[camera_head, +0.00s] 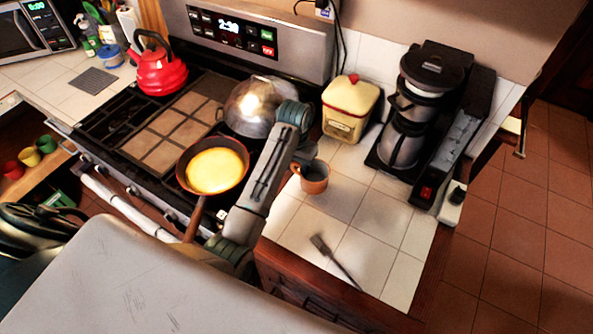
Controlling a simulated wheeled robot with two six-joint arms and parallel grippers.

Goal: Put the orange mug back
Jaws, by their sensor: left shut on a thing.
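The orange mug (315,184) is upright, dark inside, over the white tiled counter (351,254) right of the stove. Its handle points left. My left arm reaches up across the stove's right side and bends down at the wrist. My left gripper (304,166) is at the mug's rim and handle side, shut on the mug. The fingertips are small and partly hidden by the wrist. I cannot tell whether the mug's base touches the tiles. My right gripper is not in view.
A coffee machine (418,110) and cream canister (350,108) stand behind the mug. A dark spatula (335,262) lies on the front tiles. A pan with yellow food (215,170), a domed lid (254,105) and a red kettle (160,70) are on the stove. Cups (30,157) sit on a left shelf.

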